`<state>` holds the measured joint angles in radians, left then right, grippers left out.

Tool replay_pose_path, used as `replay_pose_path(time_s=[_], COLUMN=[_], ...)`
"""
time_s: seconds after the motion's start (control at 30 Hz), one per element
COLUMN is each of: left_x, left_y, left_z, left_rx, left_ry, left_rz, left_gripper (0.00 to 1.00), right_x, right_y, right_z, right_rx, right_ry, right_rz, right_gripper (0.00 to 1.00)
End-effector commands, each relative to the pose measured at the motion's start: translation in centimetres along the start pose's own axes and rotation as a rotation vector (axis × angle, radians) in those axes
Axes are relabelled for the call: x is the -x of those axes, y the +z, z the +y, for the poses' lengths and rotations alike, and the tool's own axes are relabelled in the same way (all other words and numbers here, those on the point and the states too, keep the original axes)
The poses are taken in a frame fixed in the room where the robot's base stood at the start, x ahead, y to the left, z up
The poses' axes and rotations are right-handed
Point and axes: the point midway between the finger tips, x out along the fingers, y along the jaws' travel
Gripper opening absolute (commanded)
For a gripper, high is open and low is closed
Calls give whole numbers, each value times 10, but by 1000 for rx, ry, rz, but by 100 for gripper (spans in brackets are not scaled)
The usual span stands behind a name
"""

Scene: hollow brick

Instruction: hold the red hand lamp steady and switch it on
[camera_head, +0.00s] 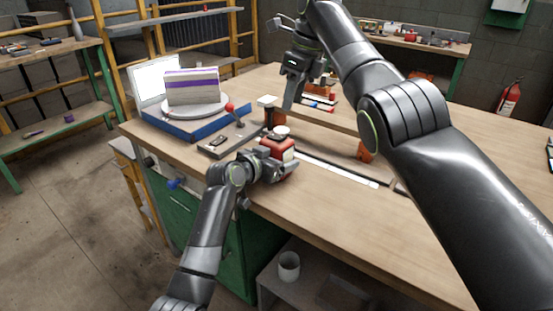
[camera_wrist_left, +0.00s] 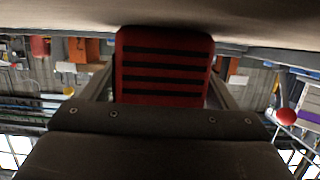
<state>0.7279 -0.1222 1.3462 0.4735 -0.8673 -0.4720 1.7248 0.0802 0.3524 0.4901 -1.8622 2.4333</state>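The red hand lamp (camera_head: 278,148) stands near the front edge of the workbench, with a pale round part on top. My left gripper (camera_head: 282,168) reaches it from the front left and is shut around its body. In the left wrist view the lamp's red, black-ribbed side (camera_wrist_left: 163,65) sits between the two fingers, which press close on both sides. My right gripper (camera_head: 288,105) points down over the bench, just behind the lamp and apart from it. Its fingers overlap in this view, so their opening is unclear. The lamp's switch is not distinguishable.
A blue-based device (camera_head: 185,122) with a round plate and a striped box stands on the bench to the left. A long ruler-like strip (camera_head: 340,172) lies to the right. Bare bench lies at front right.

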Motion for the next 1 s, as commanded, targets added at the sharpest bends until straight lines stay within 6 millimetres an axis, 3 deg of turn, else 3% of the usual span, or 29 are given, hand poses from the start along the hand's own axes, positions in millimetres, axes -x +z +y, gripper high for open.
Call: replay_pose_path(time_s=[0.03,0.33,0.6,1.0], left_x=[0,0,0,0], left_y=[0,0,0,1], left_z=[0,0,0,0], left_rx=[0,0,0,0], left_ry=[0,0,0,0], left_rz=[0,-1,-1,-1], left_gripper=[74,35,35,35], right_x=[0,0,2,12], right_y=[0,0,0,1], right_z=[0,0,-2,-8], right_rx=[0,0,115,765], right_ry=[0,0,-6,-79], right_rz=[0,0,-20,-111], right_gripper=[36,36,1,0])
